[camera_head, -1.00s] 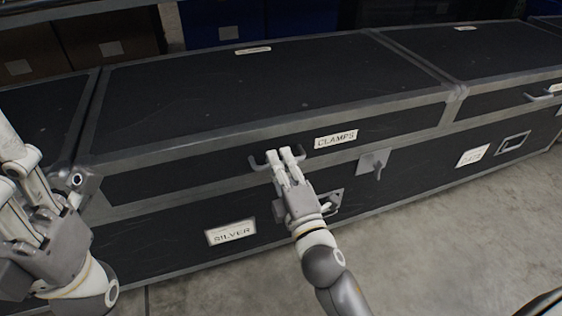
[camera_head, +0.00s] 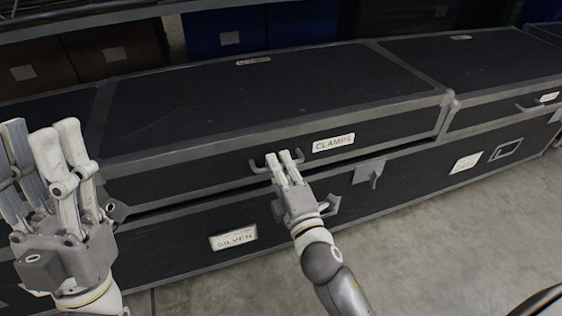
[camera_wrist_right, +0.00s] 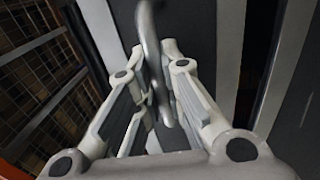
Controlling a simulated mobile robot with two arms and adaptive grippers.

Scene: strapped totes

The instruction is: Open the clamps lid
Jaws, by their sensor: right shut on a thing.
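The clamps lid (camera_head: 262,93) is the black, grey-edged top of a long case, with a white CLAMPS label (camera_head: 333,143) on its front. A dark gap shows between the lid's front edge and the case body (camera_head: 170,245), so the lid is slightly raised. My right gripper (camera_head: 286,157) is shut on the lid's grey handle (camera_head: 258,165), left of the label. In the right wrist view the handle bar (camera_wrist_right: 152,55) passes between the fingers. My left gripper (camera_head: 42,127) is open and empty, raised in front of the case's left end.
A grey latch (camera_head: 369,172) and a SILVER label (camera_head: 233,240) are on the case body front. Another black case (camera_head: 480,60) adjoins at right. Brown boxes (camera_head: 110,50) and blue bins (camera_head: 225,32) stand behind.

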